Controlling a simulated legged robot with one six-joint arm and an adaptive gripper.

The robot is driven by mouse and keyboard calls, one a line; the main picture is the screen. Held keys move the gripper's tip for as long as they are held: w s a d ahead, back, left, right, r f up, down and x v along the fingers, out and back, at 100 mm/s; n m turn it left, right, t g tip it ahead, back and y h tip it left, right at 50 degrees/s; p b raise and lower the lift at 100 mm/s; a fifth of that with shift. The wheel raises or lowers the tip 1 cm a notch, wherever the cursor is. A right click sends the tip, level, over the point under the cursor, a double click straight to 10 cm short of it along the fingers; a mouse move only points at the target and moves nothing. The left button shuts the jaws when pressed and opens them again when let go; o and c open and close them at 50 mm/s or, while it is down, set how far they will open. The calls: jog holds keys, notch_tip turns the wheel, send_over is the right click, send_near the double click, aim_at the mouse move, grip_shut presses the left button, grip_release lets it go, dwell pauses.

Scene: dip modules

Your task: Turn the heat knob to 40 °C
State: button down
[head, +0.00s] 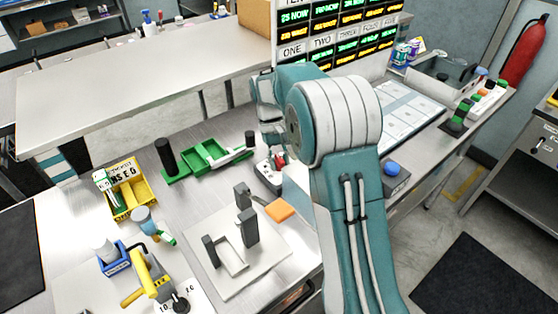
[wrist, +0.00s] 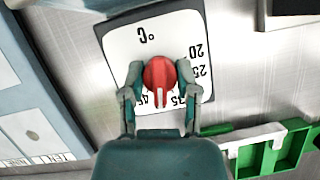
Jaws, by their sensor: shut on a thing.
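The red heat knob (wrist: 160,72) sits on a white dial plate (wrist: 120,45) marked °C, which appears upside down in the wrist view. Its white pointer aims toward the bottom of that view, between a partly hidden number starting with 4 on the left and 35 on the right. Any number directly under the pointer is hidden. My gripper (wrist: 159,82) is shut on the knob, one finger on each side. In the head view my arm covers most of the dial, and a bit of the red knob (head: 280,158) shows beside my gripper.
A green tray (head: 205,157) lies just left of the dial, and it also shows in the wrist view (wrist: 265,150). A black cylinder (head: 165,153) stands at its left.

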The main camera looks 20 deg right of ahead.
jog(key=shift+w+m, duration=0.1)
jog(key=shift+m, duration=0.3)
jog(key=shift+c, duration=1.8)
grip_release()
jog(key=shift+a, duration=0.1)
jog(key=shift+r, duration=0.1)
jog(key=v, duration=1.1)
jog(key=shift+w+r, duration=0.15)
jog(key=shift+r, duration=0.2)
